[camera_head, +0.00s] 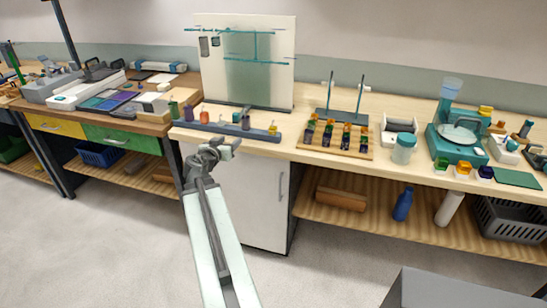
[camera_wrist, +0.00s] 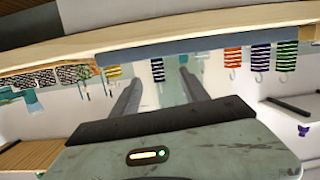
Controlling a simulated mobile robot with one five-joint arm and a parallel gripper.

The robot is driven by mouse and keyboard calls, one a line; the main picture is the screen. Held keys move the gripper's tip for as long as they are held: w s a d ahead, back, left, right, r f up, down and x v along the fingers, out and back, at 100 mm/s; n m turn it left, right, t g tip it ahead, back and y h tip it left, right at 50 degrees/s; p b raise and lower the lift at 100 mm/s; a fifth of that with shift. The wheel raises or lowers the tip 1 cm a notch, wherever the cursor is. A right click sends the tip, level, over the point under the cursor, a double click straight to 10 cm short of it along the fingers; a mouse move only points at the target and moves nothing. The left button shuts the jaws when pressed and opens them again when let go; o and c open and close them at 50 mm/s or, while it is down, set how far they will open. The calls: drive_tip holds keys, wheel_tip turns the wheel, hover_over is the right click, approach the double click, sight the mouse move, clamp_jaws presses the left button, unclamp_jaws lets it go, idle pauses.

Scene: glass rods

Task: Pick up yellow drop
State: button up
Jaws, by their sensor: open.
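The yellow drop (camera_head: 272,129) stands at the right end of a long blue-grey rack (camera_head: 225,129) on the bench in the head view. In the wrist view, which looks upside down, the yellow striped drop (camera_wrist: 112,71) with a thin hook shows left of my left fingertip. My gripper (camera_head: 228,147) is in front of the bench edge, left of the yellow drop and apart from it. In the wrist view my gripper (camera_wrist: 162,82) is open, with nothing held. A blue striped drop (camera_wrist: 158,70) shows beyond the gap between the fingers.
Orange (camera_head: 204,117), purple (camera_head: 188,112) and green (camera_head: 174,112) drops stand along the rack's left part. A white panel (camera_head: 247,90) rises behind it. A wooden stand with coloured blocks (camera_head: 335,145) and two upright rods sits to the right. Free floor lies in front of the bench.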

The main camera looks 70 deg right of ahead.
sight(272, 131)
drive_tip(key=s+d+h+b, duration=0.1)
drive_tip(key=s+d, duration=0.2)
drive_tip(key=s+d+f+b, duration=0.1)
drive_tip(key=s+d, duration=0.3)
drive_tip(key=s+d+m+h+b, duration=0.1)
drive_tip(key=s+d+b, duration=0.1)
drive_tip(key=s+d, duration=0.1)
drive_tip(key=shift+s+d+f+h, duration=0.25)
drive_tip(key=shift+s+h, duration=0.05)
drive_tip(key=shift+s, duration=0.35)
drive_tip(key=d, duration=0.6)
drive_tip(key=shift+f, duration=0.3)
drive_tip(key=shift+a, duration=0.1)
drive_tip(key=shift+c, duration=0.3)
clamp_jaws()
drive_tip(key=shift+r, duration=0.15)
wheel_tip(272, 131, up, 10)
drive_tip(key=p, duration=1)
